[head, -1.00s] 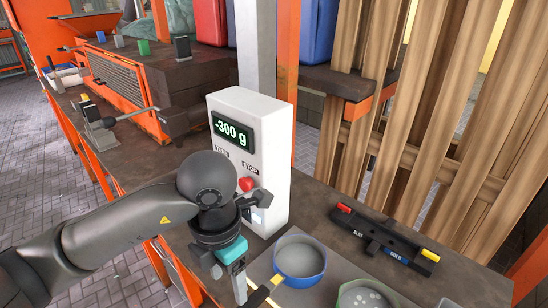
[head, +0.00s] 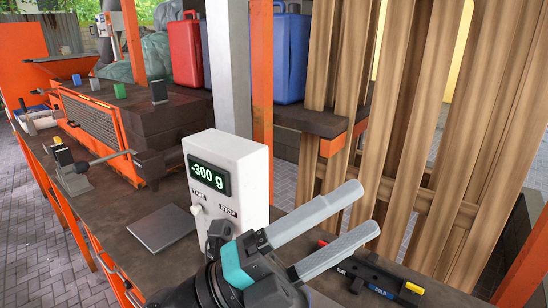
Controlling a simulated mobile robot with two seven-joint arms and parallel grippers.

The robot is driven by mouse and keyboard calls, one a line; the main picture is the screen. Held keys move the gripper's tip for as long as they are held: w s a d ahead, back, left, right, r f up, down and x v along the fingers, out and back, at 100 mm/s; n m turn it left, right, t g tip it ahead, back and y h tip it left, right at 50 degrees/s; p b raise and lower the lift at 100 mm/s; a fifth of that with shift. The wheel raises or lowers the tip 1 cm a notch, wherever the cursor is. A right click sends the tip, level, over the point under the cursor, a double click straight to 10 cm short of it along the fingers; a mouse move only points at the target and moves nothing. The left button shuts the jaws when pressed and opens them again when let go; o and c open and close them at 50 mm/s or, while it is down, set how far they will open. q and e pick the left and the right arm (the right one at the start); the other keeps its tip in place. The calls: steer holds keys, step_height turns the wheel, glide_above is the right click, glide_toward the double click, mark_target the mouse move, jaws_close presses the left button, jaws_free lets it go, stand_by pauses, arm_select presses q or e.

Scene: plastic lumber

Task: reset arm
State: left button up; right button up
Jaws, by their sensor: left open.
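My left gripper (head: 365,212) is in the lower middle of the head view, with its two pale fingers apart and pointing up and to the right. Nothing shows between the fingers. The gripper is in front of the white control box (head: 240,165), whose display reads -300 g, and hides its lower right part, including the area below the STOP label. My right gripper is not in view.
A grey square plate (head: 162,228) lies on the bench left of the box. A dark holder (head: 372,280) with yellow and blue ends is partly hidden behind my gripper. Wooden slats (head: 410,130) stand at the right. An orange machine (head: 95,125) is at the left.

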arm_select(q)
steer(key=w+a+f+n+t+y, duration=0.2)
steer(key=w+a+n+t+y, duration=0.35)
steer(key=n+t+y, duration=0.35)
steer(key=w+a+f+n+t+y, duration=0.2)
steer(key=w+a+n+t+y, duration=0.4)
steer(key=n, duration=0.6)
steer(key=s+a+f+n+g+y, duration=0.1)
steer(key=a+f+n+g+y, duration=0.3)
steer(key=f, duration=0.4)
steer(key=s+a+f+n+g+y, duration=0.1)
steer(key=a+f+n+g+y, duration=0.1)
steer(key=a+f+n+y, duration=0.45)
steer(key=s+a+f+g+h, duration=0.1)
steer(key=s+f+g+h, duration=0.2)
steer(key=s+f+g, duration=1.15)
steer(key=s+f+t+b, duration=0.1)
steer(key=s+f, duration=0.2)
steer(key=f, duration=1.1)
steer(key=s+f+t+b, duration=0.1)
steer(key=s+f, duration=0.2)
steer(key=f, duration=1.1)
steer(key=s+a+f+g+b, duration=0.1)
steer(key=s+a+f+b, duration=0.1)
steer(key=s+f, duration=1.4)
steer(key=shift+a+f+b, duration=0.35)
steer(key=shift+a+b, duration=0.05)
